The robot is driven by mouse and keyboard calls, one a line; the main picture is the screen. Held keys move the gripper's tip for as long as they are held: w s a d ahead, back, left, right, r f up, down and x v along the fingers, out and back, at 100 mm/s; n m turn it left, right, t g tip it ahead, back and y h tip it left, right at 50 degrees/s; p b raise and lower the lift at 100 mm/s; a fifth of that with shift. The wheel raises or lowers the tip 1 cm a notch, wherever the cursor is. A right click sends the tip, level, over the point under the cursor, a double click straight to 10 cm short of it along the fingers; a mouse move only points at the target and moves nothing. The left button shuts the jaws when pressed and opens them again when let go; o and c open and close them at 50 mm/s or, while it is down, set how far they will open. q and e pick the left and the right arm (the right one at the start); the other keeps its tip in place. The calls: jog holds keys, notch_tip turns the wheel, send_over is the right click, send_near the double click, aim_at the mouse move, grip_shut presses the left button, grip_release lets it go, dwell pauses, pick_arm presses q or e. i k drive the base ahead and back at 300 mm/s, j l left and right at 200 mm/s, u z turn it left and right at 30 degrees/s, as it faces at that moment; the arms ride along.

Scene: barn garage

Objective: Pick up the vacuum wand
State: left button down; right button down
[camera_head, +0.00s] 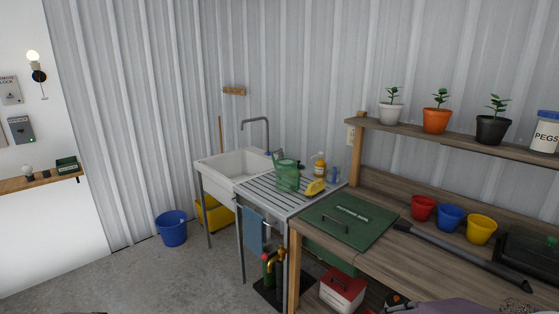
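The vacuum wand (460,257) is a long dark grey tube lying on the wooden workbench (375,265) at the right. It runs slantwise from beside the green board toward the bench's right end, in front of the coloured pots. Its near right end reaches close to a black tray-like object. Neither of my grippers shows in the head view.
On the bench are a green board (348,221) with a handle, a red pot (423,208), a blue pot (451,217), a yellow pot (481,229) and a black tray (530,255). A sink (232,164) stands left. Open floor lies left, around a blue bucket (172,229).

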aim_at(403, 225)
jog(key=z, duration=1.45)
